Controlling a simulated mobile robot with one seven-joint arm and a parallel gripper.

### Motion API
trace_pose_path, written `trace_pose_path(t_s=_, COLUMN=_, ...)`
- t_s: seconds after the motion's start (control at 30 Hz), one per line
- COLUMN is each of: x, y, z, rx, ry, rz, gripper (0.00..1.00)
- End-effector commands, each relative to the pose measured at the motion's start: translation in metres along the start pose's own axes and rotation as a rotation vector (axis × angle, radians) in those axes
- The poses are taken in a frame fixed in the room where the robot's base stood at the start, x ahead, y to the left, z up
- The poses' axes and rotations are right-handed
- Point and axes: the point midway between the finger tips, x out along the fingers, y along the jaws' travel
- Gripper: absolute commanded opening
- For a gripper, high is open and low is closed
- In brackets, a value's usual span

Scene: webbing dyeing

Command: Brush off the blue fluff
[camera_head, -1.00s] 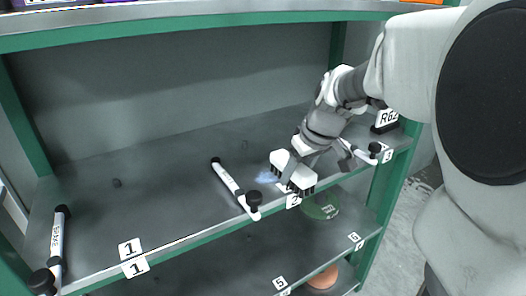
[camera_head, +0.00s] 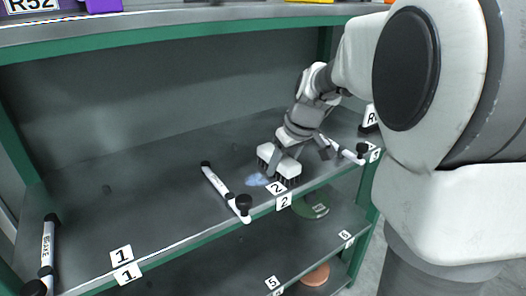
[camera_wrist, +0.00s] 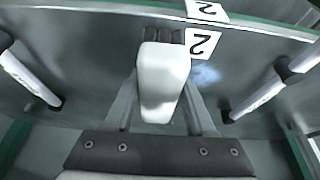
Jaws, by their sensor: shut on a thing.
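The blue fluff (camera_head: 256,180) is a small pale patch on the grey shelf (camera_head: 150,205), near the front edge by the number 2 labels. It also shows in the wrist view (camera_wrist: 205,75), right of the held tool. My gripper (camera_head: 283,158) is shut on a white brush-like tool (camera_wrist: 163,80) with dark bristles (camera_wrist: 165,38). In the head view the white blocks with dark ends (camera_head: 288,170) are just right of and behind the fluff. I cannot tell whether the bristles touch the shelf.
White rods with black knobs stand on the shelf left (camera_head: 222,188) and right (camera_head: 345,150) of the fluff, with another at far left (camera_head: 48,250). An upper shelf (camera_head: 150,32) is overhead. A green disc (camera_head: 312,208) lies on the shelf below.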

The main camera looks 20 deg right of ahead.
Motion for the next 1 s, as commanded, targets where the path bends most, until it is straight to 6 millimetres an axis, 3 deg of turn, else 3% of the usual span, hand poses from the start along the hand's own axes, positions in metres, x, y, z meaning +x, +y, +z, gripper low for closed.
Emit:
trace_pose_path(t_s=0.5, x=0.015, y=0.0, z=-0.032, rx=-0.001, ry=0.0, rz=0.0, gripper=0.0)
trace_pose_path(t_s=0.83, x=0.017, y=0.0, z=-0.034, rx=0.0, ry=0.0, rz=0.0, gripper=0.0)
trace_pose_path(t_s=1.0, x=0.009, y=0.0, z=-0.037, rx=0.0, ry=0.001, rz=0.0, gripper=0.0)
